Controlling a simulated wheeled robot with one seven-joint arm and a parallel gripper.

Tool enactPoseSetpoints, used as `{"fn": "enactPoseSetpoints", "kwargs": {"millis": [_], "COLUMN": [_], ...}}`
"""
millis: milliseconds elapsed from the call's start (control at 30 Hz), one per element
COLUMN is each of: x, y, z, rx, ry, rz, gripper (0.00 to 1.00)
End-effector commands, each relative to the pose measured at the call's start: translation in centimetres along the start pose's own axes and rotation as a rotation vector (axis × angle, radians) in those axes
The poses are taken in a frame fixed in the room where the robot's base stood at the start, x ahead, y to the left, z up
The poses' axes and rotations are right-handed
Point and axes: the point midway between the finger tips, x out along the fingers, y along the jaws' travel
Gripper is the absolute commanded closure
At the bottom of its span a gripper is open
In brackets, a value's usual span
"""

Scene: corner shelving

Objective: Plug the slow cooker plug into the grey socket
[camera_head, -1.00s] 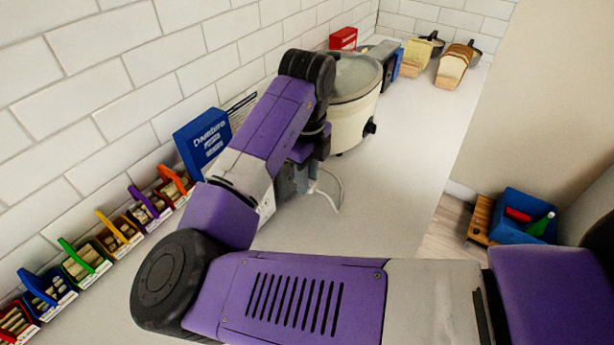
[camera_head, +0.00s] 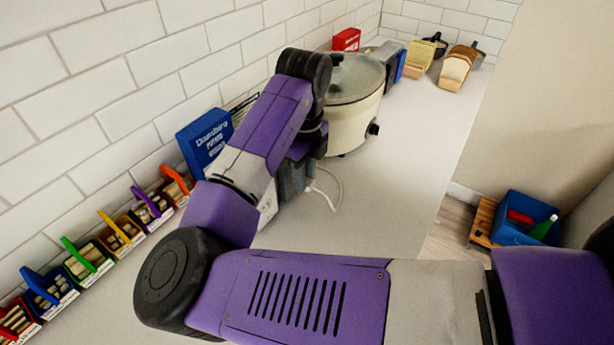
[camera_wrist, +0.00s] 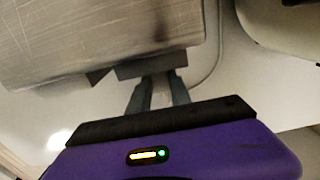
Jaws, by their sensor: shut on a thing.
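The cream slow cooker (camera_head: 350,118) with a glass lid stands on the counter beyond my arm. Part of it shows at the upper right of the wrist view (camera_wrist: 285,30). Its pale cord (camera_head: 336,188) loops on the counter beside my gripper and runs towards the jaws in the wrist view (camera_wrist: 214,62). My gripper (camera_wrist: 160,76) is shut on the plug, which is mostly hidden by the fingers. A large grey metallic block (camera_wrist: 90,35) lies just past the fingertips. I cannot tell whether it is the grey socket, or whether the plug touches it.
A blue box (camera_head: 204,138) leans by the tiled wall. Several small coloured bins (camera_head: 90,262) line the wall at left. A red box (camera_head: 346,39) and bread loaves (camera_head: 455,70) stand farther back. The counter right of the cooker (camera_head: 415,140) is clear.

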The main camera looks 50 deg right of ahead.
Motion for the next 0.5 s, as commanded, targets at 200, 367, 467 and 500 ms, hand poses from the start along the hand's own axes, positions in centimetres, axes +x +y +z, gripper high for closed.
{"fn": "enactPoseSetpoints", "kwargs": {"millis": [200, 367, 467, 500], "x": [0.0, 0.0, 0.0, 0.0], "y": [0.0, 0.0, 0.0, 0.0], "z": [0.5, 0.9, 1.1, 1.2], "rx": [0.0, -0.001, -0.001, 0.0], "ry": [0.0, 0.0, 0.0, 0.0], "rz": [0.0, 0.0, 0.0, 0.0], "gripper": [1.0, 1.0, 1.0, 1.0]}}
